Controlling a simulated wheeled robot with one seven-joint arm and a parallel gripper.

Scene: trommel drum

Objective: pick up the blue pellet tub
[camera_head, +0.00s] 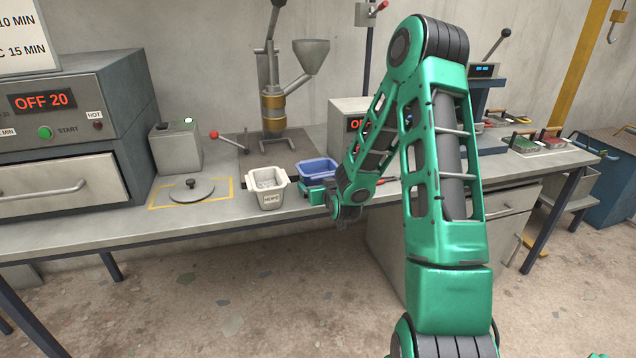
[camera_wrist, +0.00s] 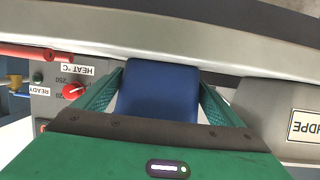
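The blue pellet tub (camera_head: 318,168) stands on the grey bench, right of the white HDPE tub (camera_head: 267,189). My green gripper (camera_head: 311,186) is at the blue tub's front side, low over the bench edge. In the wrist view the blue tub (camera_wrist: 158,92) fills the space between my two fingers (camera_wrist: 160,88), one finger at each side of it. The finger tips lie very close to its sides; I cannot tell whether they press on it. The tub's near lower part is hidden by my gripper.
The white HDPE tub stands close on the left and also shows at the right in the wrist view (camera_wrist: 285,118). A round lid (camera_head: 191,191) lies further left. A hopper machine (camera_head: 273,100) stands behind. A control box with a heat dial (camera_wrist: 62,90) is near.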

